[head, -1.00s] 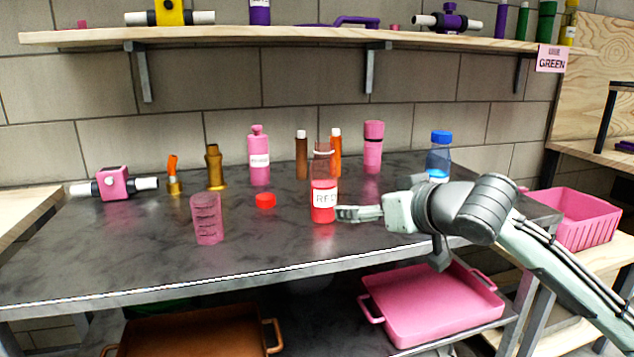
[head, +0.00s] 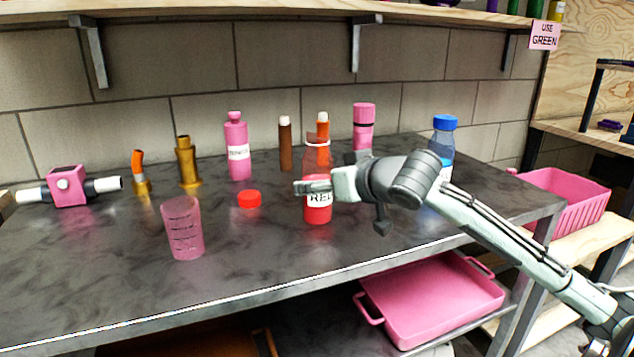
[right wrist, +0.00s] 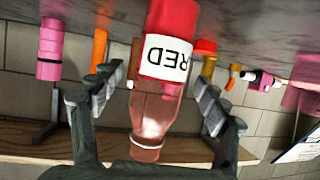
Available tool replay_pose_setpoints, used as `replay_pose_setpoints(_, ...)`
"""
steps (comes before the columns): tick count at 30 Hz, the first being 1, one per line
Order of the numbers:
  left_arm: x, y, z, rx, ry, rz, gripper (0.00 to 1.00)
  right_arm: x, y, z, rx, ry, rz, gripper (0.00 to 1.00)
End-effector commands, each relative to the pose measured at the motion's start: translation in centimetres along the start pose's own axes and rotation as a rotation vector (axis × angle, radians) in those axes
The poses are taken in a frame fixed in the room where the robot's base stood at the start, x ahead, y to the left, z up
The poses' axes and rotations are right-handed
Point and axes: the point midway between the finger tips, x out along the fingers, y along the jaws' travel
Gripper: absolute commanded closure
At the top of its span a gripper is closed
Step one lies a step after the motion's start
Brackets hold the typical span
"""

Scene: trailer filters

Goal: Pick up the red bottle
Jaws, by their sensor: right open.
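The red bottle (head: 318,210) stands upright on the dark worktop, with a white label and a clear upper part. In the right wrist view the bottle (right wrist: 158,110) appears upside down, with its label reading RED, between the two fingers. My right gripper (head: 318,187) is at the bottle at label height in the head view. In the right wrist view the gripper (right wrist: 160,98) is open, with a finger on each side of the bottle and gaps visible. A red cap (head: 249,199) lies on the worktop left of the bottle. My left gripper is not in view.
A pink measuring cup (head: 184,230) stands front left of the bottle. Behind are a pink bottle (head: 238,150), a brown tube (head: 285,145), a pink cylinder (head: 363,128) and a blue-capped bottle (head: 444,140). The worktop's front is clear. A shelf (head: 230,19) runs above.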

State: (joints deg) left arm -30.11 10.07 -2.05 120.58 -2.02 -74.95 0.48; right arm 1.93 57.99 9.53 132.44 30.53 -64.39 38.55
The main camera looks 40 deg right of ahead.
Motion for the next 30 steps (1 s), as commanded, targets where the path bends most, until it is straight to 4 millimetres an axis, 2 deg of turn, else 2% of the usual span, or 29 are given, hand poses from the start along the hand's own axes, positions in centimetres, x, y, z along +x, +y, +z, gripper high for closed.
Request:
replay_pose_setpoints(5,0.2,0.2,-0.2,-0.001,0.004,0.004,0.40,1.9,0.0,-0.1,0.001,0.002,-0.001,0.25)
replay_pose_setpoints(13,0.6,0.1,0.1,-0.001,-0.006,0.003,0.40,2.2,0.0,0.0,0.000,0.001,-0.001,0.26)
replay_pose_setpoints(27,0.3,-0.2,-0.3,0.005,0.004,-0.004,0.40,2.1,0.0,0.0,0.000,0.001,-0.001,0.84)
replay_pose_setpoints(30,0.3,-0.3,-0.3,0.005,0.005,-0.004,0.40,2.1,0.0,-0.1,0.000,0.003,-0.001,0.90)
